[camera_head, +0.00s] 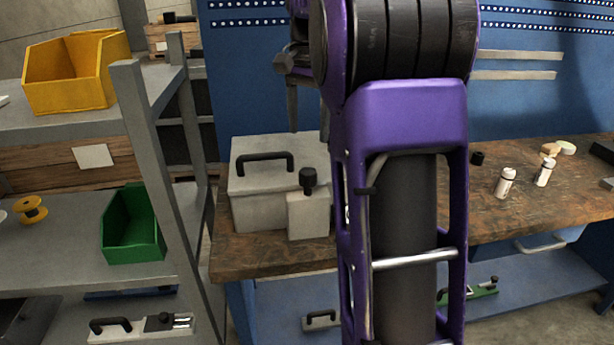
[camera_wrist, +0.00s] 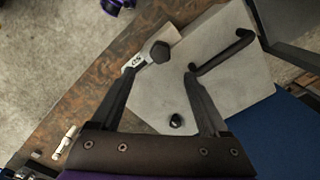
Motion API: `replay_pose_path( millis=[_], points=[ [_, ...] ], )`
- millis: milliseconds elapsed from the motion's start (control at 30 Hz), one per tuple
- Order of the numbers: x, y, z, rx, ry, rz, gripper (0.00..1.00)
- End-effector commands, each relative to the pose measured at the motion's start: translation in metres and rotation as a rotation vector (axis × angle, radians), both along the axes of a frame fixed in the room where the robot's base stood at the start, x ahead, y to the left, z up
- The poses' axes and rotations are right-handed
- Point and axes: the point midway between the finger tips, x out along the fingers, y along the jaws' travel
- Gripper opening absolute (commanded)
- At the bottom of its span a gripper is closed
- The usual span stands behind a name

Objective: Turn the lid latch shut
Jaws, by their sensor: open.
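A pale grey box (camera_head: 250,195) with a lid stands on the wooden bench, with a black bar handle (camera_head: 265,160) on top. A smaller pale block (camera_head: 308,218) at its front carries a black knob (camera_head: 308,180), seemingly the latch. In the wrist view the knob (camera_wrist: 159,52) has a light metal piece (camera_wrist: 134,63) beside it. My gripper (camera_wrist: 160,72) is open and empty above the box, its fingers apart. The knob shows just past the fingertips. In the head view one finger points down behind the knob; my arm hides part of the gripper.
A small dark round part (camera_wrist: 177,121) shows between the fingers in the wrist view. White bottles (camera_head: 505,183) stand on the bench (camera_head: 480,230) at right. A grey shelf (camera_head: 60,270) with a green bin (camera_head: 132,228) and a yellow bin (camera_head: 75,75) is at left.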

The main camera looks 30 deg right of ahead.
Motion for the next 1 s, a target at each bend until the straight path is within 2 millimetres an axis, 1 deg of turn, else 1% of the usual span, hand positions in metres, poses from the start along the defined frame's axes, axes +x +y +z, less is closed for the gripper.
replay_pose_path(
  millis=[33, 200, 400, 500, 700, 967, 1000],
  points=[
    [-0.001, 0.0, -0.015, 0.001, 0.003, 0.0, 0.78],
    [0.0, 0.0, -0.052, 0.001, 0.002, 0.0, 0.78],
    [-0.001, 0.0, -0.089, 0.001, 0.002, -0.001, 0.78],
    [0.0, 0.0, -0.101, 0.001, 0.0, -0.001, 0.78],
    [0.0, 0.0, -0.112, 0.0, -0.001, 0.0, 0.78],
    [0.0, 0.0, -0.112, 0.0, -0.001, 0.0, 0.78],
    [0.0, 0.0, -0.112, 0.0, -0.001, 0.0, 0.71]
  ],
)
